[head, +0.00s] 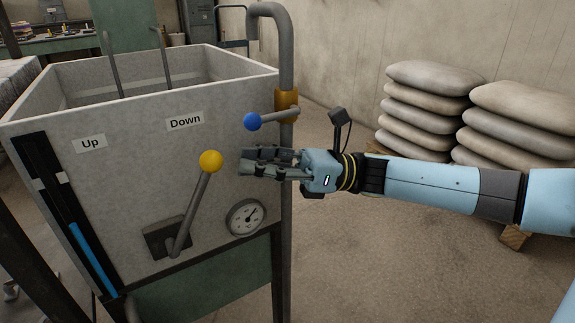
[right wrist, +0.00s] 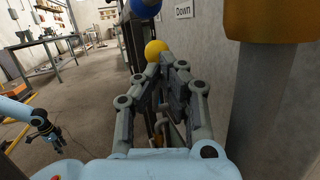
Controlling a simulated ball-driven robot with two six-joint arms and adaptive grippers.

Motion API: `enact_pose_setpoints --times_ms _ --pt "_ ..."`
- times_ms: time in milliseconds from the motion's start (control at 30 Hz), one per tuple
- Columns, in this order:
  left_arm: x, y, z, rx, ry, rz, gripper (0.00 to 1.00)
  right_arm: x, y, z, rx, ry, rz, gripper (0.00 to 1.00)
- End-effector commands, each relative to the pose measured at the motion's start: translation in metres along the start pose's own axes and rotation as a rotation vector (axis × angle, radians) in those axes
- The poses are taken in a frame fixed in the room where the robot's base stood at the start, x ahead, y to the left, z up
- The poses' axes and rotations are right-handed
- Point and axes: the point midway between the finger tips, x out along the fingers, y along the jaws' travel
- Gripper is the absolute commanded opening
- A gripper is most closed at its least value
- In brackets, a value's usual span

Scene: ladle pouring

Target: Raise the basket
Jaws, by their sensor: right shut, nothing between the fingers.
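A grey tank (head: 135,150) labelled Up (head: 90,143) and Down (head: 185,122) fills the left of the head view. Two thin grey rods (head: 165,58) stick up from inside it; the basket itself cannot be made out. A lever with a yellow knob (head: 210,161) tilts right, on the Down side. The knob also shows in the right wrist view (right wrist: 155,50). My right gripper (head: 250,162) is shut and empty, just right of the yellow knob and apart from it. My left gripper (right wrist: 46,133) shows small in the right wrist view; its jaw state is unclear.
A blue-knobbed handle (head: 252,121) on the orange collar (head: 287,105) of a vertical pipe (head: 286,50) sits just above my right gripper. A dial gauge (head: 246,217) is below. Stacked sacks (head: 425,108) stand at right. The floor between is clear.

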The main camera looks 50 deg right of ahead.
Motion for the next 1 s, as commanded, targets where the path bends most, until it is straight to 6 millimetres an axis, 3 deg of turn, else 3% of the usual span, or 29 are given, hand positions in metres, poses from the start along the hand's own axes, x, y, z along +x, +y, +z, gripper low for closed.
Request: enact_pose_setpoints --times_ms 200,833,1000 --pt "-0.006 0.002 -0.01 0.002 0.002 0.001 0.4 0.019 0.0 -0.001 0.001 -0.001 0.0 0.0" --pt "-0.008 0.002 -0.011 0.001 0.011 0.002 0.4 0.026 0.002 0.005 -0.001 -0.001 0.001 0.0" --pt "0.002 -0.002 0.006 -0.001 -0.004 -0.001 0.4 0.038 0.005 0.014 -0.002 -0.003 0.001 0.0"
